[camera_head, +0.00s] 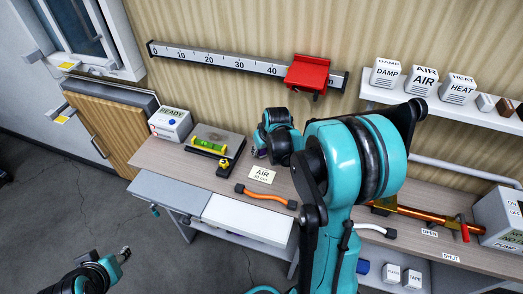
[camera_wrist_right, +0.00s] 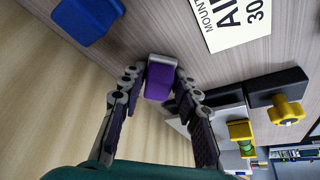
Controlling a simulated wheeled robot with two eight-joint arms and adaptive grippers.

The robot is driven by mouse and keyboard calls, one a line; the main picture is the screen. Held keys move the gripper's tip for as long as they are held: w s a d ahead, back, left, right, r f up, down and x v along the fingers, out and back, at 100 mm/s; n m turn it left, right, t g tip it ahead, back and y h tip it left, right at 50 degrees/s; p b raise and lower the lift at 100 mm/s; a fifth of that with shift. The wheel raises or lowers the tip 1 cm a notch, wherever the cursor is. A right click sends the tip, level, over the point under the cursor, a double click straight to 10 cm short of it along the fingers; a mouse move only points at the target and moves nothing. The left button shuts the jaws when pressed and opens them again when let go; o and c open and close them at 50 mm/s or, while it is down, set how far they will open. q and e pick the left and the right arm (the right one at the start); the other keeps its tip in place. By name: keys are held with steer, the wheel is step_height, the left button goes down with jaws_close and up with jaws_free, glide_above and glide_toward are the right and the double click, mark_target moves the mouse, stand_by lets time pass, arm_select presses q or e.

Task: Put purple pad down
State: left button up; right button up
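The purple pad (camera_wrist_right: 159,82), a small block with a grey end, is between the fingertips of my right gripper (camera_wrist_right: 160,72) in the right wrist view. Both fingertips come against its sides, close over the wooden bench top. Whether the pad touches the bench is hard to tell. In the head view my right gripper (camera_head: 259,151) is small and mostly behind my arm, near the back of the bench, and the pad is not clear there. My left gripper (camera_head: 124,254) is at the lower left, away from the bench, too small to read.
A plate with a green level (camera_head: 210,146), a yellow knob (camera_head: 224,164) and a READY box (camera_head: 171,123) stand left. A blue object (camera_wrist_right: 86,18) is near my gripper.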

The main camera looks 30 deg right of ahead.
steer(key=shift+o, duration=0.3)
steer(key=shift+f, duration=0.25)
steer(key=shift+r, duration=0.2)
steer(key=shift+r+p, duration=0.35)
steer(key=shift+p, duration=0.1)
steer(key=p+v, duration=0.4)
steer(key=v, duration=0.8)
steer(key=s+a+r+n+t, duration=0.1)
steer(key=s+a+r+t, duration=0.1)
steer(key=s+a, duration=1.2)
steer(key=shift+a+r+t, duration=0.3)
steer(key=shift+a+r, duration=0.35)
